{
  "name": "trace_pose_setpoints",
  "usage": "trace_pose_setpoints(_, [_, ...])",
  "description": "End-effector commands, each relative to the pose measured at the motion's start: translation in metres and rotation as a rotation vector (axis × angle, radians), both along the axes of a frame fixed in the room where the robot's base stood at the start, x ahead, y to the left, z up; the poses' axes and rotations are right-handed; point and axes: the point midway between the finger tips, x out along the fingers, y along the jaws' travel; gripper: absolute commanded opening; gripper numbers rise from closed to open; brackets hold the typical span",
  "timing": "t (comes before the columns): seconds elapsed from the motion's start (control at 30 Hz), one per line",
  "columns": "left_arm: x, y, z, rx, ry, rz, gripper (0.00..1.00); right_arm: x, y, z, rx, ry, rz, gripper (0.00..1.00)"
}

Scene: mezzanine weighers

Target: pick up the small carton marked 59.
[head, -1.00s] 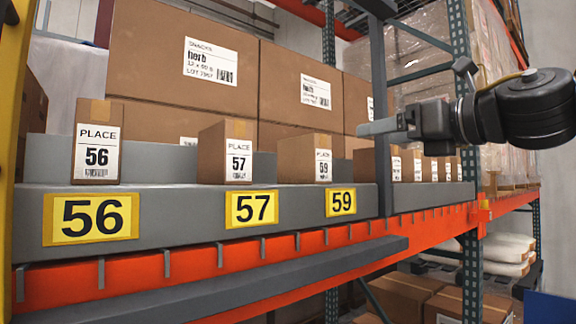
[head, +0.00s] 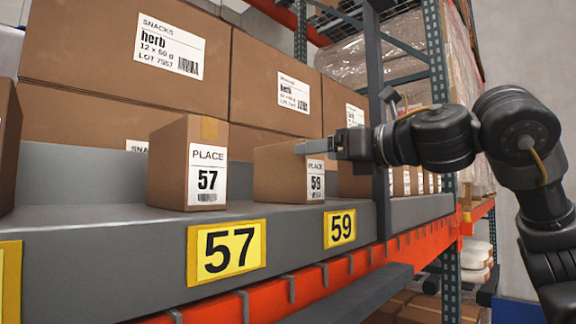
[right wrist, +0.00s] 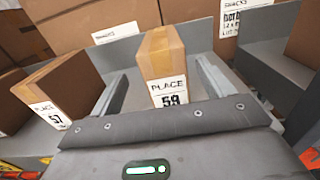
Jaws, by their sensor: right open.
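The small carton marked 59 (head: 289,171) stands upright on the grey shelf ledge, behind the yellow 59 plate (head: 340,228). In the right wrist view the same carton (right wrist: 162,62) stands between the two fingers of my right gripper (right wrist: 160,92), with a gap on each side. The gripper is open and not closed on it. In the head view my right gripper (head: 322,148) comes in from the right, and its finger overlaps the carton's upper right part. My left gripper is not in view.
The carton marked 57 (head: 187,165) stands to the left of carton 59. Large herb cartons (head: 130,55) fill the back. A grey upright post (head: 380,190) stands close to the right of the gripper. More small cartons (head: 410,180) stand beyond the post.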

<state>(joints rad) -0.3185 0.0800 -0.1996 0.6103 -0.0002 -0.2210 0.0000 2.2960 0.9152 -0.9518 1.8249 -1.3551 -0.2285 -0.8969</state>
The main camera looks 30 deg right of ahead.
Motion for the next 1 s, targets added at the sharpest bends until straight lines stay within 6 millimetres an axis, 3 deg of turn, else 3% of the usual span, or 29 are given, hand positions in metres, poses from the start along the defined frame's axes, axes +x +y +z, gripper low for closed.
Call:
trace_pose_setpoints(0.13, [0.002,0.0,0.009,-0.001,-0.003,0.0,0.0,0.015,0.004,0.001,0.0,0.003,-0.002,0.8])
trace_pose_setpoints(0.4, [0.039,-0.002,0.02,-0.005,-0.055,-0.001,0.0,0.023,0.006,0.002,-0.001,0.003,-0.004,0.8])
trace_pose_setpoints(0.6, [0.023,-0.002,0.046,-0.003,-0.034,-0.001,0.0,0.047,0.015,0.004,-0.001,0.004,-0.003,0.8])
trace_pose_setpoints(0.73, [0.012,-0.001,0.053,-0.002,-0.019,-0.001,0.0,0.061,0.02,0.002,0.0,0.004,-0.003,0.8])
trace_pose_setpoints(1.0, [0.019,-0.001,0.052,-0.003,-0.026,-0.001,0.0,0.065,0.021,-0.002,0.0,0.001,-0.004,0.8])
